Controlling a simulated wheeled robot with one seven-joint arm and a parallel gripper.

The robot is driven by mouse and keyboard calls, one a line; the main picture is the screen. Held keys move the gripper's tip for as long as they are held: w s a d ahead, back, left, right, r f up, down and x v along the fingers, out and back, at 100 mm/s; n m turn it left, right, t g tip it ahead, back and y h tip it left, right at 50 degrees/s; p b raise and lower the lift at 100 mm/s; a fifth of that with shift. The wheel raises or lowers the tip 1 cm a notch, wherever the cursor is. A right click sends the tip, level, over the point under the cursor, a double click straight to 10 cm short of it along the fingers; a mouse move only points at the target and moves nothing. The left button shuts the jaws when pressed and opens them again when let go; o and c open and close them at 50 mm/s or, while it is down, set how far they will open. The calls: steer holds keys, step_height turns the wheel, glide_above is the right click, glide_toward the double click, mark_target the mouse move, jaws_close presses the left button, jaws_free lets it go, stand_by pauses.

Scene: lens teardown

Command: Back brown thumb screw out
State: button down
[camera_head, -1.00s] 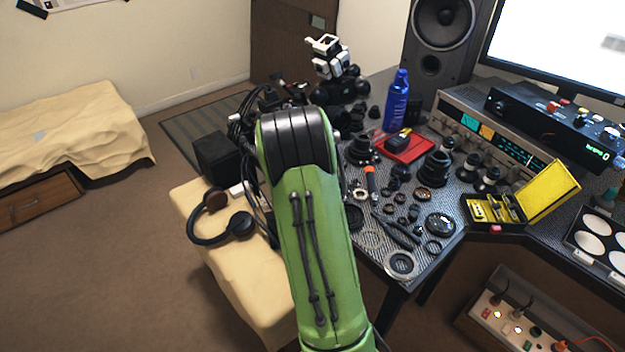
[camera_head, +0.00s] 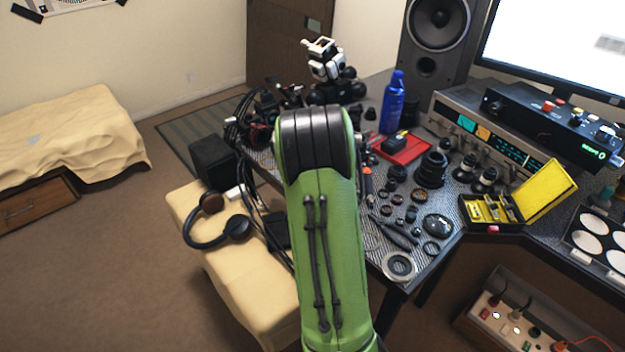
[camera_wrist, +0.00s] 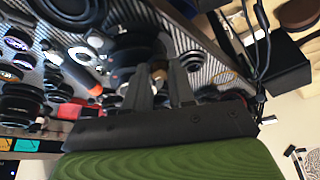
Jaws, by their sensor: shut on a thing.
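In the wrist view my gripper (camera_wrist: 160,74) is shut on a small brown piece, which looks like the brown thumb screw (camera_wrist: 158,66). Its brown end shows between the two grey fingertips. A dark round lens part (camera_wrist: 133,45) lies just beyond the fingertips. I cannot tell whether the screw still touches it or how its thread sits. In the head view my green arm hides the gripper, the screw and this spot of the table.
The desk (camera_head: 428,268) is crowded with lens rings and barrels. A red tray (camera_head: 418,149), a blue spray can (camera_head: 394,103) and a yellow case (camera_head: 536,197) stand nearby. An orange-handled tool (camera_wrist: 84,78) lies close to the fingers. Headphones (camera_head: 205,240) rest on the stool at left.

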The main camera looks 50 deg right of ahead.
steer(key=c, duration=0.9)
jaws_free()
steer(key=shift+c, duration=0.2)
